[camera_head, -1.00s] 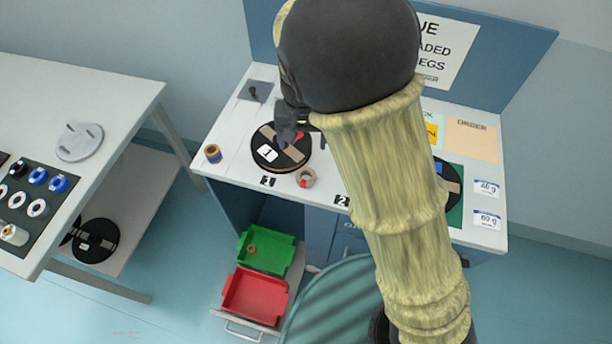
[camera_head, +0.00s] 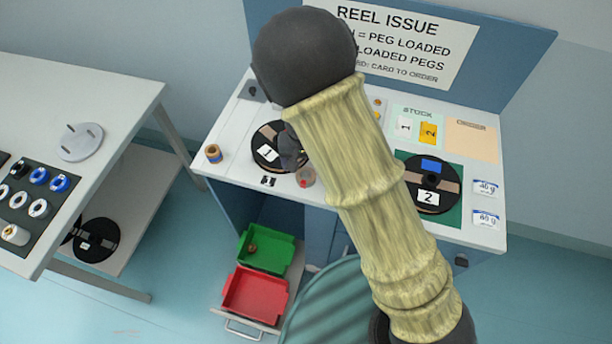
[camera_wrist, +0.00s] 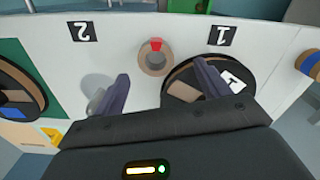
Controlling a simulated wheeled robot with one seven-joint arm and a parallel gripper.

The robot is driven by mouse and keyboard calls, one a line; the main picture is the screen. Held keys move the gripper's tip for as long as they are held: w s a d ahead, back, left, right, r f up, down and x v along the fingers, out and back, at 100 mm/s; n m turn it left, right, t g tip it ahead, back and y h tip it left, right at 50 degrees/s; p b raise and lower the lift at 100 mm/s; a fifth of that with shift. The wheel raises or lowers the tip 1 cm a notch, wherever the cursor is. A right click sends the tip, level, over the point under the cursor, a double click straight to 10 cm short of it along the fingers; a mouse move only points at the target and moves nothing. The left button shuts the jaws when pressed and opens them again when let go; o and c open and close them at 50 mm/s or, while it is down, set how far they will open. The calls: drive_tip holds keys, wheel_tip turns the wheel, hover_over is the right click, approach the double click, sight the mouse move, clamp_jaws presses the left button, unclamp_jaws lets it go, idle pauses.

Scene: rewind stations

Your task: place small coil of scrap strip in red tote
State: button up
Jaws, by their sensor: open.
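A small tan coil with a red tab (camera_head: 306,178) lies at the front edge of the white bench, just in front of reel 1 (camera_head: 267,157). In the wrist view the coil (camera_wrist: 154,64) lies flat, beyond the gap between my fingertips. My gripper (camera_wrist: 158,82) is open and empty, above the bench; its right finger overlaps reel 1 in that view. In the head view my gripper (camera_head: 291,152) is partly hidden by my wrist. The red tote (camera_head: 256,294) is empty, low in front of the bench. Another small coil (camera_head: 252,247) lies in the green tote (camera_head: 283,256).
A brown-and-blue spool (camera_head: 213,154) stands on the bench's left corner. Reel 2 (camera_head: 430,185) lies on a green mat at right. A striped teal round surface (camera_head: 325,308) is right of the red tote. A side table (camera_head: 100,90) stands at left.

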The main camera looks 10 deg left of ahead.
sight(306, 176)
drive_tip(key=f, duration=0.4)
drive_tip(key=shift+d+f, duration=0.35)
drive_tip(key=shift+f, duration=0.05)
drive_tip(key=c, duration=1.2)
wheel_tip(306, 176, up, 10)
drive_tip(key=shift+r, duration=0.1)
